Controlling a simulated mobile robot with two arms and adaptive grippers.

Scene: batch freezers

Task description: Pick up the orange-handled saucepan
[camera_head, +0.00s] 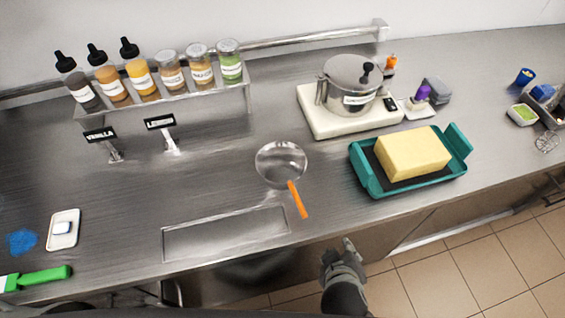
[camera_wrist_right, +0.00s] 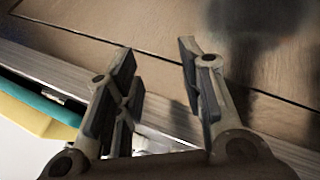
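The saucepan (camera_head: 281,162) with an orange handle (camera_head: 298,200) stands on the steel counter, near the middle of the head view. Its handle points toward the counter's front edge. My right gripper (camera_head: 345,247) is in front of the counter, below and to the right of the handle, apart from it. In the right wrist view my right gripper (camera_wrist_right: 160,80) has its two fingers spread with nothing between them. The saucepan does not show in the wrist view. My left gripper is not in view.
A teal tray (camera_head: 362,178) with a yellow block (camera_head: 411,153) stands right of the saucepan. A lidded pot (camera_head: 350,85) sits on a white base (camera_head: 318,117) behind. Bottles and jars line a rack (camera_head: 180,100) at back left. A green-handled tool (camera_head: 45,276) lies at front left.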

